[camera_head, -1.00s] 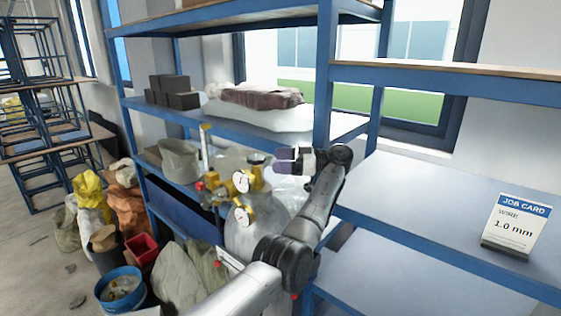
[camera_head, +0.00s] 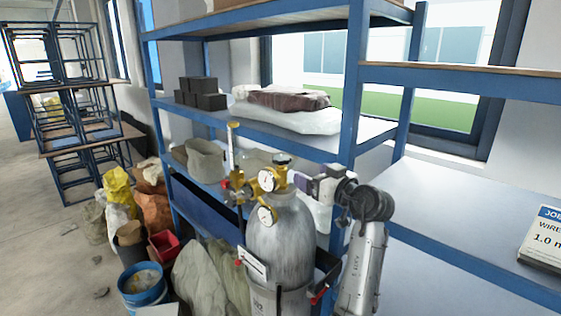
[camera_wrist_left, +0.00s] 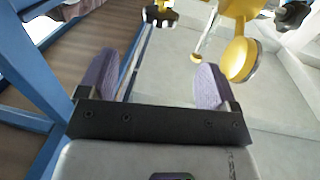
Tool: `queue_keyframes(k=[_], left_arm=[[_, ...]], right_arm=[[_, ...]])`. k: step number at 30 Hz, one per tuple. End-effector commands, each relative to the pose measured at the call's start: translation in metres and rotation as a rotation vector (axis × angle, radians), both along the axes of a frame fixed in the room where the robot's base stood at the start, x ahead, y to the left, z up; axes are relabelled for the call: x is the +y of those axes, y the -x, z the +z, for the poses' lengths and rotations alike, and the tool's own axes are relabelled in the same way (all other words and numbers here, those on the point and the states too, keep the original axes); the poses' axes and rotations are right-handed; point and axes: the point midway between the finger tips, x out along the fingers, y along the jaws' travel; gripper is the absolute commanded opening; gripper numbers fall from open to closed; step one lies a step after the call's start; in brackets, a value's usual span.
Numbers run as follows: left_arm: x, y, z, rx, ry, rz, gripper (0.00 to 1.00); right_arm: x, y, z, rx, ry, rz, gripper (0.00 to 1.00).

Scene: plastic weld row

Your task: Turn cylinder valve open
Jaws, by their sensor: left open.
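The grey gas cylinder (camera_head: 280,240) stands upright in front of the blue shelving. A brass regulator (camera_head: 268,180) with two round gauges is at its top. My left gripper (camera_head: 298,182) is just right of the cylinder's neck, its purple fingers pointing left toward it. In the left wrist view the fingers (camera_wrist_left: 155,72) are apart with nothing between them. A black ridged knob (camera_wrist_left: 160,16) on a yellow fitting lies beyond the fingertips, apart from them. A yellow gauge body (camera_wrist_left: 240,50) is beyond the right finger. My right gripper is not seen.
A blue shelf unit (camera_head: 350,95) stands close behind the cylinder and gripper. Sacks (camera_head: 200,275), a red bin (camera_head: 163,245) and a blue bucket (camera_head: 143,287) crowd the floor at left. A job card (camera_head: 543,238) stands on the right shelf, which is otherwise clear.

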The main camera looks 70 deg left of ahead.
Motion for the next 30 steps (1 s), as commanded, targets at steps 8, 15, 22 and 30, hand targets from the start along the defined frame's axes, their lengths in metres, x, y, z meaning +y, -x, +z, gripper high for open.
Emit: queue_keyframes(k=[8,15,22,30], left_arm=[[0.028,0.013,0.003,0.001,-0.005,-0.004,0.84],[0.072,0.026,0.003,0.001,-0.005,-0.004,0.84],[0.106,0.037,0.002,0.001,-0.004,-0.003,0.84],[0.126,0.042,0.001,0.000,-0.004,-0.005,0.84]], right_arm=[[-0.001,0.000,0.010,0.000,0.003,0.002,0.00],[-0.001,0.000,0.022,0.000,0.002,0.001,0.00],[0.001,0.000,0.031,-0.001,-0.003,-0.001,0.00],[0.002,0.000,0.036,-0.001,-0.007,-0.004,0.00]])
